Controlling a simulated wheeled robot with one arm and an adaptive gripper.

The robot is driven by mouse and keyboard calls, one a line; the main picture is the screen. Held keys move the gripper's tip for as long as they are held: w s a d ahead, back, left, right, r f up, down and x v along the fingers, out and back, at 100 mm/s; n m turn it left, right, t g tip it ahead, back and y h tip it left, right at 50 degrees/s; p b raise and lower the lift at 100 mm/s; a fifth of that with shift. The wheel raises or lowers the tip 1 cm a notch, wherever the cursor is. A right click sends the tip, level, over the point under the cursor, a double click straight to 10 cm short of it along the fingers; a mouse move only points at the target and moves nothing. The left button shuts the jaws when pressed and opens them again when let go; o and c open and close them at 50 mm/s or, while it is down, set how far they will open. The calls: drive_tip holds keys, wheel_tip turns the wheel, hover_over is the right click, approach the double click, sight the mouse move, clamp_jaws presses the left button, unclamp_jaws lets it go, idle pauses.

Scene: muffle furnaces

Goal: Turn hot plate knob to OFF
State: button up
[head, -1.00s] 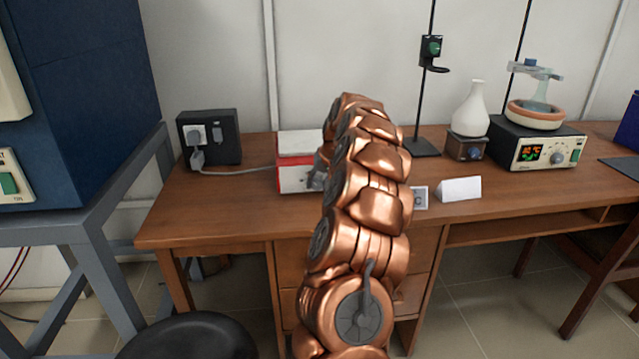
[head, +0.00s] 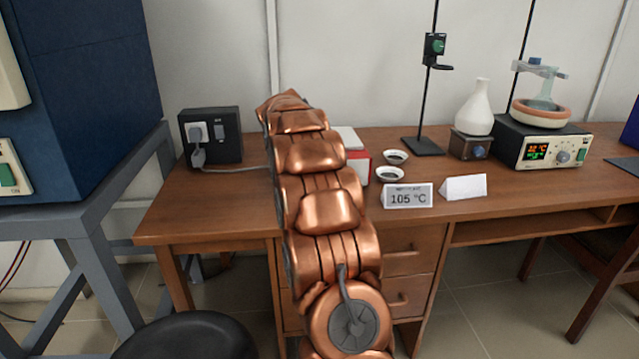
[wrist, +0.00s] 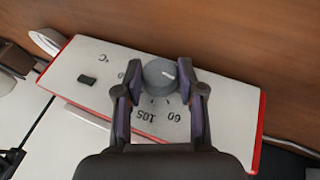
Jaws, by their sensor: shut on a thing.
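The hot plate is mostly hidden behind my arm in the head view, with part of its red and white body (head: 360,160) showing. The wrist view shows its white front panel (wrist: 235,110) with red edges. The grey round knob (wrist: 158,78) sits on this panel and has a short white mark. Upside-down 60 and 105 markings are printed on the panel, and another number is partly hidden by a finger. My gripper (wrist: 159,75) is shut on the knob, one dark finger on each side. It is hidden in the head view.
A 105 °C sign (head: 408,197), a blank white card (head: 463,187) and two small dishes (head: 396,157) (head: 390,174) stand right of my arm. A black socket box (head: 225,125) is at left with a cable. A white flask (head: 476,110) is farther right.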

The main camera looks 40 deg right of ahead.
idle(0.4)
drive_tip(key=o, duration=1.1)
drive_tip(key=shift+o, duration=0.2)
drive_tip(key=w+v, duration=0.1)
drive_tip(key=v, duration=1.1)
drive_tip(key=shift+s+a, duration=0.15)
drive_tip(key=shift+s, duration=0.3)
drive_tip(key=shift+f, duration=0.1)
